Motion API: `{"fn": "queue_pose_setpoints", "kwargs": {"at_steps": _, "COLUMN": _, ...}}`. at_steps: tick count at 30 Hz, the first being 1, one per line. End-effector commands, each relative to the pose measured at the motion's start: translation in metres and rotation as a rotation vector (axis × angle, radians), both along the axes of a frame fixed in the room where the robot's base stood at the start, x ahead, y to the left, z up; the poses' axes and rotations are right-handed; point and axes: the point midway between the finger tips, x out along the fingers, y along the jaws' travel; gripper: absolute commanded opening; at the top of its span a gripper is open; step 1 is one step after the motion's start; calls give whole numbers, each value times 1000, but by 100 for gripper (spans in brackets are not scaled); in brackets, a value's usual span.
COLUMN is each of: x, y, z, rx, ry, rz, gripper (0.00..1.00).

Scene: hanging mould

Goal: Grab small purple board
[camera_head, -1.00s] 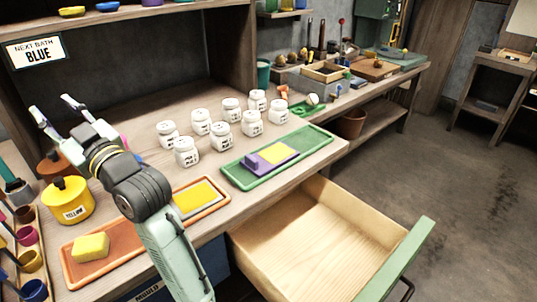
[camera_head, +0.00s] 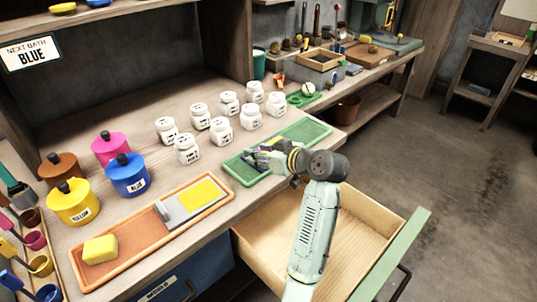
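The small purple board (camera_head: 263,149) lies in the green tray (camera_head: 305,131) on the bench.
An orange tray (camera_head: 130,262) holds a yellow sponge (camera_head: 100,249) and a grey board with a yellow pad (camera_head: 188,204). Several white jars (camera_head: 187,149) stand behind the trays. Colored pots (camera_head: 127,175) stand left. An open drawer (camera_head: 370,225) juts out below my arm.

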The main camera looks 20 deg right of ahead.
Motion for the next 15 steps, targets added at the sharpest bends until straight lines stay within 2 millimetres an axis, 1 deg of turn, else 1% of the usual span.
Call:
{"fn": "queue_pose_setpoints", "kwargs": {"at_steps": 5, "x": 9, "y": 3, "z": -4, "rx": -1, "ry": -2, "rz": -1, "gripper": 37}}
{"fn": "queue_pose_setpoints", "kwargs": {"at_steps": 8, "x": 16, "y": 7, "z": -11, "rx": -1, "ry": 1, "rz": 0, "gripper": 37}}
{"fn": "queue_pose_setpoints", "kwargs": {"at_steps": 12, "x": 33, "y": 13, "z": -24, "rx": -1, "ry": 0, "rz": 0, "gripper": 37}}
{"fn": "queue_pose_setpoints", "kwargs": {"at_steps": 15, "x": 45, "y": 18, "z": -27, "rx": -1, "ry": 0, "rz": -1, "gripper": 37}}
